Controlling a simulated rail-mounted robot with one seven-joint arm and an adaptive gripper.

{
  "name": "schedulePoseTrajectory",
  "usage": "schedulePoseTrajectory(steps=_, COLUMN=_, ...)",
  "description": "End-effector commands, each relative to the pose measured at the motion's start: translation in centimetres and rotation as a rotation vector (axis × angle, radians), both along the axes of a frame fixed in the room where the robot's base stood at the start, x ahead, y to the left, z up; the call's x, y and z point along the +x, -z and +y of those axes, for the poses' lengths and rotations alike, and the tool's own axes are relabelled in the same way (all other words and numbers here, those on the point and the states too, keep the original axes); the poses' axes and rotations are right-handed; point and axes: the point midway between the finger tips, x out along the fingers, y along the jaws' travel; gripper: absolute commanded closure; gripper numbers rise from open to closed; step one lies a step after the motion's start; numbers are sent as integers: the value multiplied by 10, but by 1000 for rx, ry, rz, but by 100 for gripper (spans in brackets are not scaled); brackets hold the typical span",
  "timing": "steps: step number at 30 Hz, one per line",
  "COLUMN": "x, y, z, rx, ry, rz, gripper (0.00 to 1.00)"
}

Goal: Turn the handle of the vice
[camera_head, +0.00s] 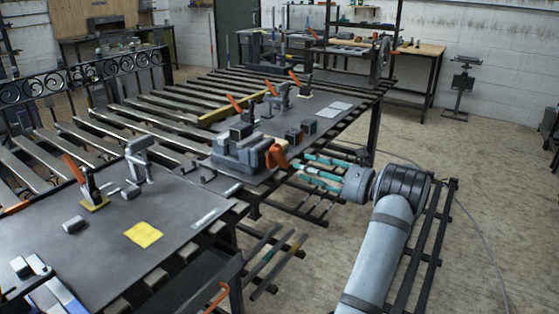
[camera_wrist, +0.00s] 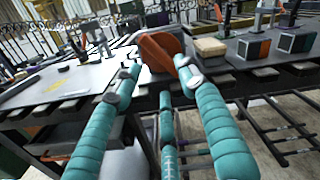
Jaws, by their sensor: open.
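The grey vice (camera_head: 238,152) sits near the front edge of the dark worktable in the head view. Its orange handle (camera_head: 277,156) is on the vice's right side, by the table edge. In the wrist view the handle (camera_wrist: 160,48) shows just beyond my fingertips, near the top middle. My gripper (camera_head: 302,164) has teal fingers and reaches in from the right, close to the handle. In the wrist view my gripper (camera_wrist: 155,68) is open, with its fingers spread to either side of the handle's lower part. I cannot tell whether a finger touches it.
Orange-handled clamps (camera_head: 278,98) and small dark blocks (camera_head: 300,132) stand farther back on the table. A yellow sheet (camera_head: 143,234) lies on the nearer plate. Slatted rails run behind. The floor (camera_head: 430,150) to the right is mostly open.

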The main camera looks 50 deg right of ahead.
Motion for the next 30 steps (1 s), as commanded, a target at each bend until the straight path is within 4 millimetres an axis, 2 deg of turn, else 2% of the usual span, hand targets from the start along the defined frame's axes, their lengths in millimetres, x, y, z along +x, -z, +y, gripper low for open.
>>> schedulePoseTrajectory(steps=15, x=85, y=0, z=8, rx=0, ry=-4, rz=0, gripper=58)
schedulePoseTrajectory(steps=21, x=98, y=0, z=8, rx=0, ry=-1, rz=0, gripper=58)
schedulePoseTrajectory(steps=30, x=99, y=0, z=8, rx=1, ry=-2, rz=0, gripper=60)
